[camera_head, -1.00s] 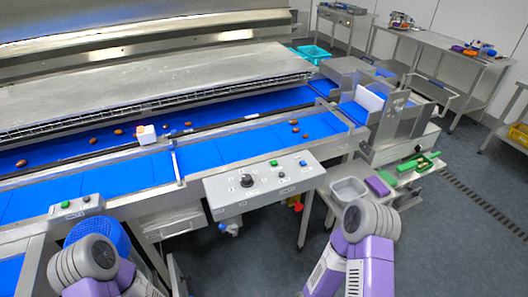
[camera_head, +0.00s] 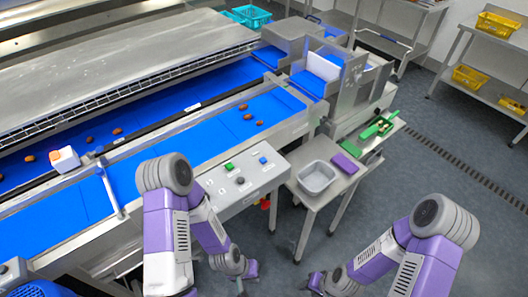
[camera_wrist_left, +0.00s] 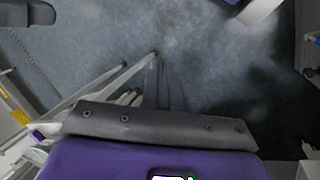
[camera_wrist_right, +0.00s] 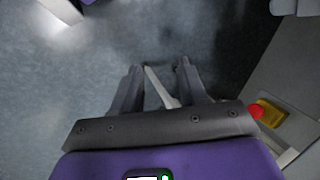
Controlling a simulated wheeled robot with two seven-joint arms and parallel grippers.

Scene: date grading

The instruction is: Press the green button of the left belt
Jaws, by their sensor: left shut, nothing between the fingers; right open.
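The control panel (camera_head: 245,181) on the front of the belt machine carries a green button (camera_head: 229,167), a black knob and a blue button. The edge of a second, smaller panel (camera_head: 12,272) shows at the lower left; its green button is out of view. I cannot tell which belt each panel serves. The front blue belt (camera_head: 200,142) carries several brown dates. My left gripper (camera_wrist_left: 157,62) is shut and empty over the floor, apart from any button. My right gripper (camera_wrist_right: 157,70) is open and empty over the floor.
A grey bin (camera_head: 317,178) and a purple block (camera_head: 345,163) stand on a small side table right of the panel. A red button on a yellow housing (camera_wrist_right: 268,112) shows in the right wrist view. The floor (camera_head: 440,180) to the right is clear.

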